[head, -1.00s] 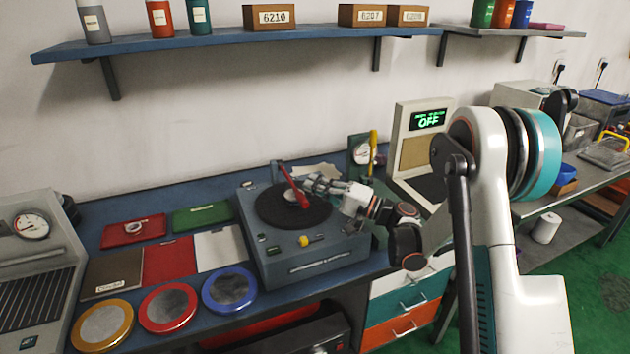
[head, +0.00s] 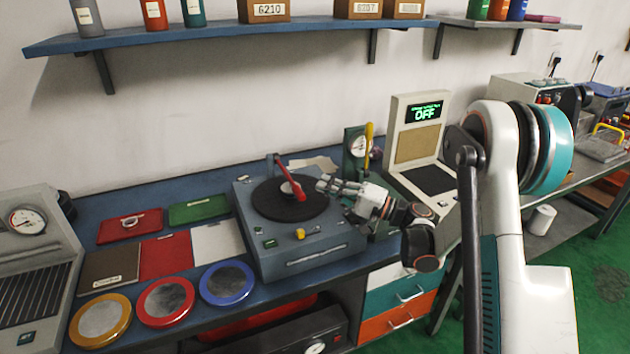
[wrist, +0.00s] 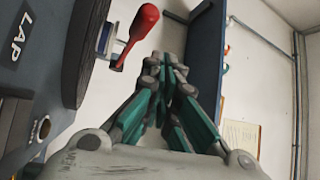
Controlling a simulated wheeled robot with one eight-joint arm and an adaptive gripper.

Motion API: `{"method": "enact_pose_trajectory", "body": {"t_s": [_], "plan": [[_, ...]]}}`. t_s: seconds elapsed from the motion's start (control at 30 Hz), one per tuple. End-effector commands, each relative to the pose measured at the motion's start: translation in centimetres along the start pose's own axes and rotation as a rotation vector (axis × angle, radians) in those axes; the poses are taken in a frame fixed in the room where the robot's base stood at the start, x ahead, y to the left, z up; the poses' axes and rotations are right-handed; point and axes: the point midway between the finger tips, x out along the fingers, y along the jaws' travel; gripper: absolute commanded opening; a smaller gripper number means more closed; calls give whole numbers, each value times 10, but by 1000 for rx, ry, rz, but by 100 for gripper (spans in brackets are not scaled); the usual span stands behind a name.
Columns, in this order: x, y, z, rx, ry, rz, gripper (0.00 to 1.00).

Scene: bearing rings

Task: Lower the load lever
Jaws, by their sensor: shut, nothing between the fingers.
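The lapping machine (head: 300,256) is a blue-grey box with a dark round plate (head: 270,204) on top. A red lever (head: 290,178) runs from a post at the plate's back edge, slanting down over the plate. In the wrist view its rounded red handle (wrist: 140,32) stands beside a pale metal piece near the plate's edge. I cannot tell whether the lever's end touches the plate. My gripper (head: 322,183) is shut and empty, just right of the lever over the plate's right edge. In the wrist view its fingers (wrist: 166,68) are together, apart from the handle.
A green gauge stand with a yellow handle (head: 368,135) stands close behind my gripper. A beige display unit reading OFF (head: 418,138) is to its right. Coloured pads and several round ringed discs (head: 227,285) lie left of the machine. A shelf (head: 220,38) hangs above.

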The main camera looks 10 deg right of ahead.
Motion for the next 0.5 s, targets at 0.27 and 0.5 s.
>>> {"method": "enact_pose_trajectory", "body": {"t_s": [0.27,0.5], "plan": [[-53,0,-1,-2,3,1,0],[-72,0,0,-1,0,0,0]]}}
